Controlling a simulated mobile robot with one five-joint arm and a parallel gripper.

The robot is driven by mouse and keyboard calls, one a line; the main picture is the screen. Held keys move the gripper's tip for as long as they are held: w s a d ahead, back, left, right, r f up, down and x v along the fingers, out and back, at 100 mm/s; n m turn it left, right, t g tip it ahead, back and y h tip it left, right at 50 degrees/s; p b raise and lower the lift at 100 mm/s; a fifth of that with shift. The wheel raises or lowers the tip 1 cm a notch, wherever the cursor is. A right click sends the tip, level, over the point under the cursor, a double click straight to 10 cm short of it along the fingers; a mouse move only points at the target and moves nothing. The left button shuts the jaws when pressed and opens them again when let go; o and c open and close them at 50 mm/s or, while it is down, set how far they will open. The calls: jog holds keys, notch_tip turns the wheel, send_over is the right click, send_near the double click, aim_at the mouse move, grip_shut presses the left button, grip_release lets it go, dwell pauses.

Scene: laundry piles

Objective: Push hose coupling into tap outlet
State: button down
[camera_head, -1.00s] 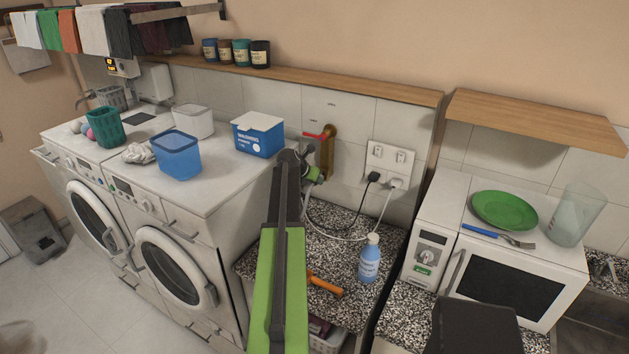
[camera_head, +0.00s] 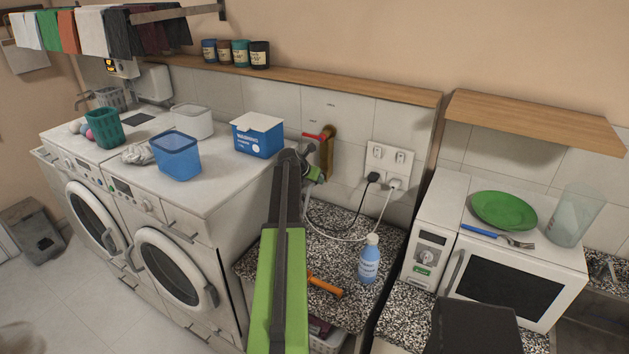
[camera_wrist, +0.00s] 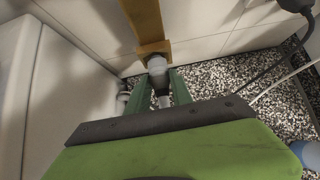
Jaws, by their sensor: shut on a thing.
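The brass tap (camera_head: 327,155) stands against the tiled wall, with a red handle (camera_head: 314,136) at its top. In the wrist view the tap (camera_wrist: 146,25) ends at a square brass outlet part (camera_wrist: 154,48). My gripper (camera_head: 314,174) is just below and in front of the tap in the head view. In the wrist view its green fingers (camera_wrist: 159,88) are shut on the grey and dark hose coupling (camera_wrist: 160,80). The coupling's pale end meets the outlet part in the picture; how deep it sits cannot be told.
A speckled counter (camera_head: 340,248) lies below, with a blue bottle (camera_head: 369,258) and an orange-handled tool (camera_head: 326,284). Cables hang from the wall socket (camera_head: 388,165). A washing machine (camera_head: 185,260) stands close on the left, bearing a blue-and-white box (camera_head: 258,140).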

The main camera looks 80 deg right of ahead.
jog(key=shift+d, duration=0.25)
jog(key=c, duration=1.1)
grip_release()
jog(key=shift+o, duration=0.2)
jog(key=shift+a, duration=0.1)
jog(key=w+a, duration=0.2)
jog(key=a, duration=0.6)
jog(key=shift+a, duration=0.3)
